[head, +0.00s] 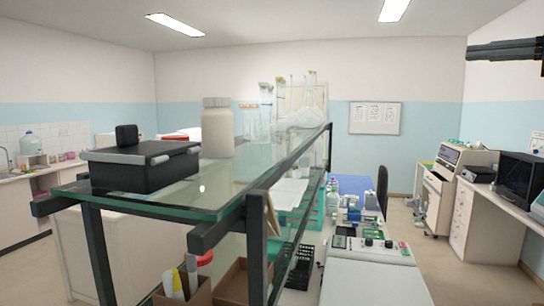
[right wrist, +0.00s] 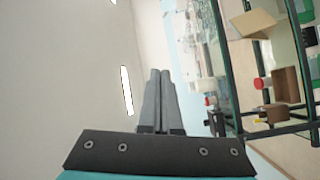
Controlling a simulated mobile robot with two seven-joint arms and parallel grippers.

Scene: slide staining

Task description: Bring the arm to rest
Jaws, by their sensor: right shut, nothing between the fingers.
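My right gripper (head: 472,51) shows at the upper right edge of the head view, raised in the air and pointing left. In the right wrist view its two grey fingers (right wrist: 160,73) lie together, with nothing between them. It touches nothing that I can see. My left gripper is in neither view.
A glass-topped shelf (head: 215,195) stands close in front, with a black box (head: 140,165), a white bottle (head: 217,127) and glassware on top. Cardboard boxes (head: 185,292) sit below. A bench device (head: 372,246) and a right-hand desk (head: 515,195) stand beyond. Air around the gripper looks clear.

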